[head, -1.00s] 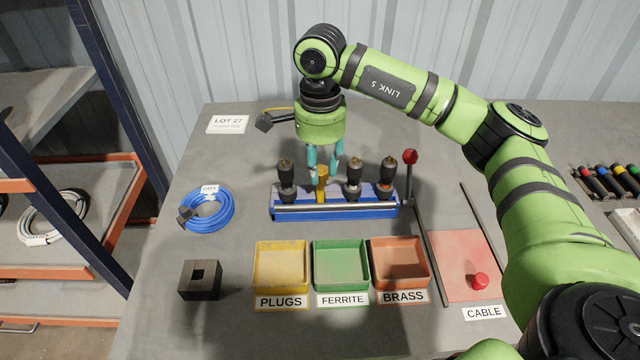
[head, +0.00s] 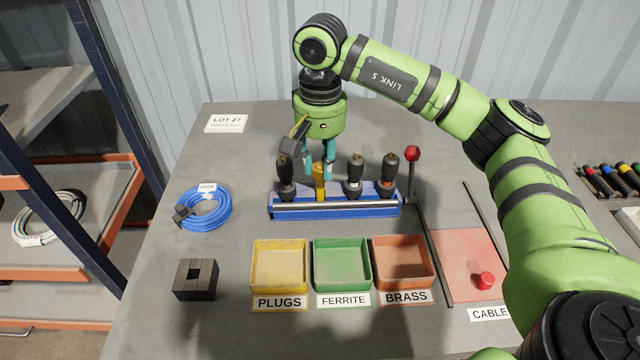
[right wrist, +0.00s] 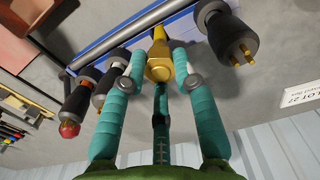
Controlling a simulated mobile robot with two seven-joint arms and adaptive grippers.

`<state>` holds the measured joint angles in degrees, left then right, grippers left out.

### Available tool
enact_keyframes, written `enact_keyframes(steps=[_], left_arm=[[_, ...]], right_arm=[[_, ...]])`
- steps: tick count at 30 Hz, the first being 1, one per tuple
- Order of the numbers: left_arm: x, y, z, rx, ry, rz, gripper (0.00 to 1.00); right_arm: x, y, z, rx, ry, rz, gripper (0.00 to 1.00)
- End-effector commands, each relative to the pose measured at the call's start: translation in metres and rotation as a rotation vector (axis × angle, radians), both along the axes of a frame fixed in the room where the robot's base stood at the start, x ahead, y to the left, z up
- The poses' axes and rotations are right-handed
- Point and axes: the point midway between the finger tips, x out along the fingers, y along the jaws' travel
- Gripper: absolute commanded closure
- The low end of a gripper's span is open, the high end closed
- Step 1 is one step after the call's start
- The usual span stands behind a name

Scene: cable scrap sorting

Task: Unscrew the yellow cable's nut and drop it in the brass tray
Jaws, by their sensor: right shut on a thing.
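The threads under the nut are hidden. The brass tray (head: 403,263), orange-brown and empty, stands in front of the rack at the right end of the tray row. My left gripper is not in view.
Black plugs with brass pins (head: 286,180) stand on both sides of the yellow piece, close to the fingers. A red-knobbed lever (head: 412,154) rises at the rack's right end. Yellow (head: 280,288) and green (head: 342,287) trays stand left of the brass tray.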

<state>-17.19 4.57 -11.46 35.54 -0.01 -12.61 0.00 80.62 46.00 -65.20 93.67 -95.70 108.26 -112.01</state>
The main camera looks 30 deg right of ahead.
Motion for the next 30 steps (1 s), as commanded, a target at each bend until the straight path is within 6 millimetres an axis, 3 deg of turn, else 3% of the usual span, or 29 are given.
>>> enact_keyframes(steps=[18,28,29,30], left_arm=[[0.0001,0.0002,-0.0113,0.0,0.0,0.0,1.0],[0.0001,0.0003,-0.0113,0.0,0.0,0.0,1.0],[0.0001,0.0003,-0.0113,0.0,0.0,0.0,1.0],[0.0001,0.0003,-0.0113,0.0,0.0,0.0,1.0]], right_arm=[[-0.0008,0.0006,-0.0021,0.0,0.005,0.936,1.0],[-0.0011,0.0006,-0.0021,0.001,0.007,1.0,1.0],[-0.0011,0.0006,-0.0022,0.001,0.007,1.0,0.59],[-0.0011,0.0006,-0.0022,0.001,0.007,0.999,0.43]])
